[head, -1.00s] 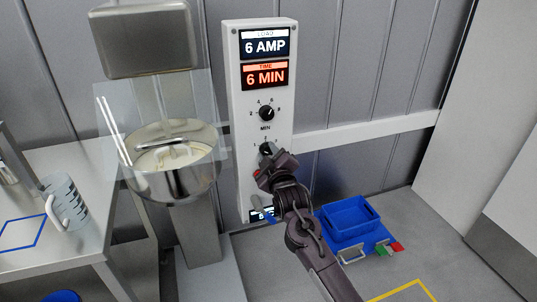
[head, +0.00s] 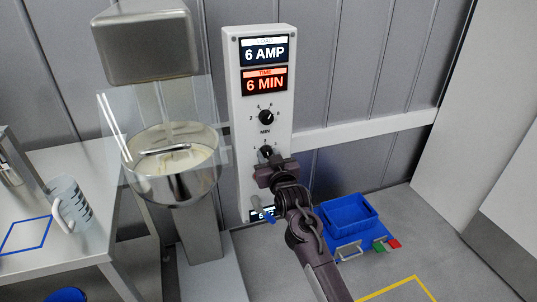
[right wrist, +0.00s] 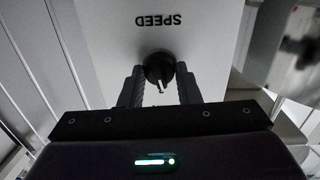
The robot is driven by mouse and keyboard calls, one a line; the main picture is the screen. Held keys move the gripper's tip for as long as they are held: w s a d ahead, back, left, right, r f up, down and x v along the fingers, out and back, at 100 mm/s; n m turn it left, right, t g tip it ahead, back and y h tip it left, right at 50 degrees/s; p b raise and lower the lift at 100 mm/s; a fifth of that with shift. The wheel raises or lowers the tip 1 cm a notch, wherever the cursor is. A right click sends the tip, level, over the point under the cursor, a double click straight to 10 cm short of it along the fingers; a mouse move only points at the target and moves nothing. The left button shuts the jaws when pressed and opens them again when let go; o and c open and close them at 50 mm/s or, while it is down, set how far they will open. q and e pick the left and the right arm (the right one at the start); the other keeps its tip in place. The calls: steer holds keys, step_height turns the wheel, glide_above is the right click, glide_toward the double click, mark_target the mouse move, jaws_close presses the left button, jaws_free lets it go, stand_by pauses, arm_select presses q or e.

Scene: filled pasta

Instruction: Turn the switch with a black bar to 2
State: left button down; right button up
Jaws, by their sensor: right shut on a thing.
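The white control panel (head: 280,135) stands upright by the wall. Its lower switch (head: 267,151) is a black knob with the numbers 1 and 2 visible around it. My right gripper (head: 268,161) is at this knob, coming from below. In the right wrist view the black knob (right wrist: 159,66) sits between the two fingers of my right gripper (right wrist: 159,88), which is shut on it. A bar with a pale mark shows on the knob, and the word SPEED is upside down above it. Which number it points to cannot be told. My left gripper is not in view.
An upper knob (head: 266,117) marked MIN and displays reading 6 AMP (head: 265,51) and 6 MIN (head: 265,81) are above. A mixer bowl (head: 172,185) stands left, a mug (head: 70,203) on the table. A blue crate (head: 349,217) stands low at right.

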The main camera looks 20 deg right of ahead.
steer(key=shift+m, duration=1.2)
steer(key=o, duration=1)
steer(key=s, duration=0.5)
steer(key=s+b, duration=0.1)
steer(key=s, duration=0.1)
steer(key=shift+s+r, duration=0.25)
steer(key=shift+s, duration=0.15)
